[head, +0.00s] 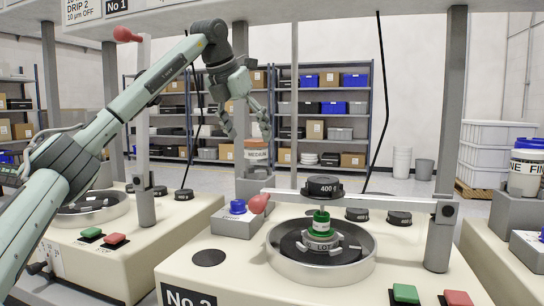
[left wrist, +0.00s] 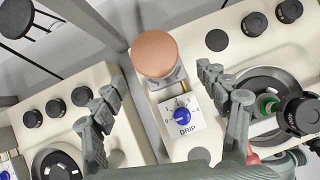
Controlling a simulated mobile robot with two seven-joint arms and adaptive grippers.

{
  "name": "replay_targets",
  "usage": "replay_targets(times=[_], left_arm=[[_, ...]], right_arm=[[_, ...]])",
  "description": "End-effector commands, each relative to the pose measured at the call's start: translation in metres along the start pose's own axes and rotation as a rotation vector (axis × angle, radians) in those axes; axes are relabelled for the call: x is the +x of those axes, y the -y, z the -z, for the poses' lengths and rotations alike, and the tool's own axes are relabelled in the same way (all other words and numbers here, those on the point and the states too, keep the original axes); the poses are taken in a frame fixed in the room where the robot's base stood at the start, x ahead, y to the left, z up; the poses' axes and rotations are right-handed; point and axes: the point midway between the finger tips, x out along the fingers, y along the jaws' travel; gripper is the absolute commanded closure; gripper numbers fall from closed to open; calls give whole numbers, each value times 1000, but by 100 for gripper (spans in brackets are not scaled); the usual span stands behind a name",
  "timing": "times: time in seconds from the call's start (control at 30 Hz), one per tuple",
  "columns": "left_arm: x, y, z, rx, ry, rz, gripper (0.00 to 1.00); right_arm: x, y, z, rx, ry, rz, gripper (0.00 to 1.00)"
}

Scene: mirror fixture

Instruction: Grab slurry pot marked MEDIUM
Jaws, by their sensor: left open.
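The slurry pot marked MEDIUM (head: 256,152), white with an orange lid, stands upright on a grey stand behind the central machine. My left gripper (head: 247,128) is open, pointing down just above the pot, with its fingers spread to either side of the lid. In the left wrist view the orange lid (left wrist: 155,53) lies between and slightly beyond the open fingers (left wrist: 157,78). I see no contact. My right gripper is not in view.
A blue DRIP knob (left wrist: 183,116) sits on a box beside the pot. The central machine has a lapping plate (head: 285,240), a 400 g weight (head: 323,186) and a bar across it. A pot marked FINE (head: 526,168) stands at the right.

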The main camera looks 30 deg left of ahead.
Motion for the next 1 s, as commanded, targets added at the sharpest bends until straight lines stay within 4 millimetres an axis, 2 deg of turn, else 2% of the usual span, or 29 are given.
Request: replay_targets(times=[0.37,0.6,0.9,0.93,1.0], left_arm=[[37,-2,0,0,-2,0,25],[71,-4,0,0,-3,0,25],[78,-3,-1,0,1,1,25],[78,-3,0,0,0,1,26],[78,-3,0,0,0,1,35]], right_arm=[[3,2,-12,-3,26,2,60],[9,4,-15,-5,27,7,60],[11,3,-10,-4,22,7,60],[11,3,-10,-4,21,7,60],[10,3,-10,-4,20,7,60]])
